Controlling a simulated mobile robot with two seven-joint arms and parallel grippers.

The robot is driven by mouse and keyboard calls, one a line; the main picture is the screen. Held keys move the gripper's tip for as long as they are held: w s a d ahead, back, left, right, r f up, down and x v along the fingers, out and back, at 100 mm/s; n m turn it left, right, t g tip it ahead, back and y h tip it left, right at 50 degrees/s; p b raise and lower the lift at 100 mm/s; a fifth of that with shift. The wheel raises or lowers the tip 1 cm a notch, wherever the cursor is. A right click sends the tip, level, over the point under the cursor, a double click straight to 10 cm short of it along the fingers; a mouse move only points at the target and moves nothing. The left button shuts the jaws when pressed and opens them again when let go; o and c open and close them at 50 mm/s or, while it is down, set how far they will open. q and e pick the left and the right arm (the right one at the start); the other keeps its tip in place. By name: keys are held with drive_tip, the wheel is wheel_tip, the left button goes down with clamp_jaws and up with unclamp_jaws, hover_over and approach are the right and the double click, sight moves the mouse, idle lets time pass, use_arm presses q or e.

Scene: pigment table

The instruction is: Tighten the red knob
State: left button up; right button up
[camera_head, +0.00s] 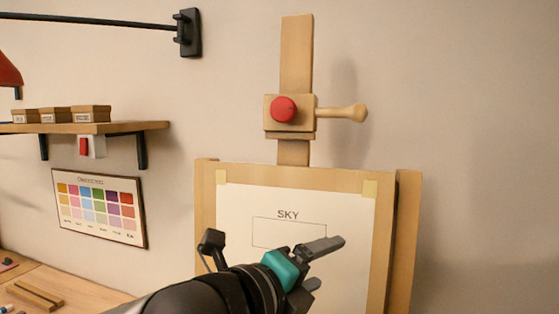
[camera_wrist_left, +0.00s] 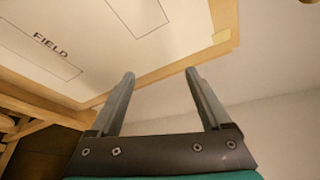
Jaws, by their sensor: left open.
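The red knob (camera_head: 284,109) is a round knob on the front of a wooden clamp block (camera_head: 306,123) on the easel's upright post, in the upper middle of the head view. A wooden handle (camera_head: 343,113) sticks out of the block to the right. My left gripper (camera_head: 330,262) is in front of the easel's paper, well below the knob and a little to its right. In the left wrist view its two fingers (camera_wrist_left: 160,75) stand apart with nothing between them. The knob is not in the left wrist view. My right gripper is not in view.
The easel board (camera_head: 205,215) holds a paper (camera_head: 345,215) marked "SKY", taped at its corners. A shelf (camera_head: 120,128) with small boxes is on the left wall, with a colour chart (camera_head: 100,207) below it. Bare wall (camera_head: 480,130) lies right of the easel.

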use_arm(q)
wheel_tip(320, 180, up, 9)
drive_tip(key=s+a+m, duration=0.2)
drive_tip(key=a+m, duration=0.1)
drive_tip(key=m, duration=0.6)
drive_tip(key=m+t+y+p, duration=0.2)
drive_tip(key=m+t, duration=0.2)
drive_tip(key=m, duration=0.3)
approach(280, 109)
drive_tip(key=p+x, duration=0.2)
drive_tip(key=x, duration=0.7)
drive_tip(key=shift+w+d+f, duration=0.1)
drive_tip(key=shift+w, duration=0.15)
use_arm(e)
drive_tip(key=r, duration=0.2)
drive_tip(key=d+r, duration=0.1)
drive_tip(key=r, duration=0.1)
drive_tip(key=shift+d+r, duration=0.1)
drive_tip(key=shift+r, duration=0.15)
use_arm(q)
drive_tip(key=shift+n, duration=0.3)
clamp_jaws()
